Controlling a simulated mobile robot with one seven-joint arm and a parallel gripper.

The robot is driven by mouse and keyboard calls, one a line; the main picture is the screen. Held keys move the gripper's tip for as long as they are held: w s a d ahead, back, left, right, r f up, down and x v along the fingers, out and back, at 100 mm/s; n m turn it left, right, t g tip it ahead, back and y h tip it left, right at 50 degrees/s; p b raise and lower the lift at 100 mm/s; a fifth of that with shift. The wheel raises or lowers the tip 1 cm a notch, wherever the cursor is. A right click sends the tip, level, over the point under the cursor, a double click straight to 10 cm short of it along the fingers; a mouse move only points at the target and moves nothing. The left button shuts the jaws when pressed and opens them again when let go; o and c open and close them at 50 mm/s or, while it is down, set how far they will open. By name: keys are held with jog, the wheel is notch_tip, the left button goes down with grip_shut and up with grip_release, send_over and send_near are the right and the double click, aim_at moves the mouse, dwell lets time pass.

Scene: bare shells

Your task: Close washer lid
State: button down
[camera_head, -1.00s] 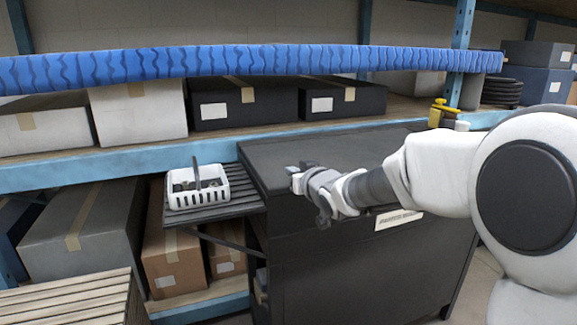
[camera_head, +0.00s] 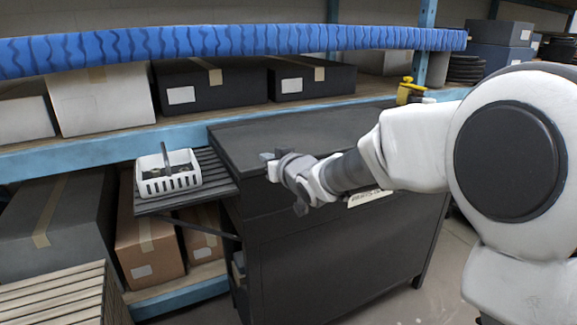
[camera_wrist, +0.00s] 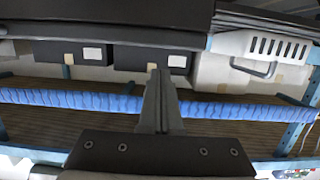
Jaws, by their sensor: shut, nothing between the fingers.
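The washer is a dark grey cabinet (camera_head: 330,255) with a flat dark lid (camera_head: 300,135) on top. The lid lies level on the body, and I see no gap under it in the head view. A pale label sits on its front edge. My gripper (camera_head: 268,165) is at the lid's front left part, close to its front edge; I cannot tell whether it touches. My gripper also shows in the wrist view (camera_wrist: 158,75), its fingers together with nothing between them. A dark edge crosses the top of the wrist view. My arm hides part of the cabinet's front and lid.
A slatted side shelf (camera_head: 215,178) on the cabinet's left holds a white basket (camera_head: 168,175). Behind are blue shelf beams with a blue wrapped rail (camera_head: 230,42) and several boxes. A yellow tool (camera_head: 405,90) stands at the back right. A slatted crate (camera_head: 60,298) is at the lower left.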

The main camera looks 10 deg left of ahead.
jog(key=p+v, duration=0.4)
jog(key=v, duration=1.1)
jog(key=s+d+m+g+h, duration=0.15)
jog(key=s+d+h, duration=0.25)
jog(key=d, duration=0.4)
jog(key=s+d+m+h, duration=0.3)
jog(key=d+h, duration=0.1)
jog(key=d, duration=0.4)
jog(key=s+d+f+m+g, duration=0.1)
jog(key=s+d+f+g, duration=0.15)
jog(key=s, duration=0.55)
jog(key=s+d+f+m+g, duration=0.1)
jog(key=s+g, duration=0.2)
jog(key=s, duration=0.4)
notch_tip(320, 180, up, 18)
jog(key=p, duration=1.8)
jog(key=shift+s+h, duration=0.3)
jog(key=shift+s, duration=0.05)
jog(key=shift+r, duration=0.1)
